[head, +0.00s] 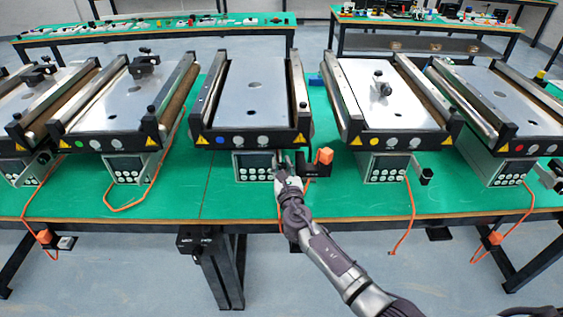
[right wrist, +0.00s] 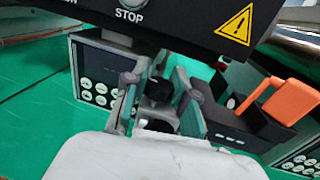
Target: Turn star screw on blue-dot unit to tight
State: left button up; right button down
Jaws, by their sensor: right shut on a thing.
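The blue-dot unit (head: 252,142) is the middle conveyor, with its blue dot at the left of the front rail and a control box (head: 239,166) below. My right gripper (head: 286,160) is at the right side of that box, under the front rail. In the right wrist view, the fingers of my right gripper (right wrist: 160,92) are closed around a black knob, the star screw (right wrist: 158,88), beside the control box (right wrist: 92,72). In the head view the gripper hides the screw. My left gripper is not in view.
An orange block (head: 325,156) on a black power box stands just right of my gripper, also in the right wrist view (right wrist: 290,103). The black front rail with a warning triangle (right wrist: 236,25) overhangs the gripper closely. Other conveyors stand left and right. The green table front is mostly clear.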

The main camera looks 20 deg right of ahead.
jog(key=m+h, duration=0.2)
jog(key=shift+a+f+h+b, duration=0.1)
jog(key=shift+h+b, duration=0.2)
jog(key=shift+h, duration=0.1)
jog(key=m+g+h+b, duration=0.1)
jog(key=h, duration=0.1)
jog(key=shift+f+m+g+h, duration=0.15)
jog(key=shift+m+g+h, duration=0.15)
jog(key=shift+m+h, duration=0.1)
jog(key=m+g+h+b, duration=0.7)
jog(key=g+h+b, duration=0.1)
jog(key=b, duration=0.4)
jog(key=shift+m+g+h, duration=0.3)
jog(key=shift+m, duration=0.1)
jog(key=shift+r+m+g+h+b, duration=0.25)
jog(key=shift+m+g+b, duration=0.35)
jog(key=shift+b, duration=0.4)
jog(key=c, duration=0.9)
grip_release()
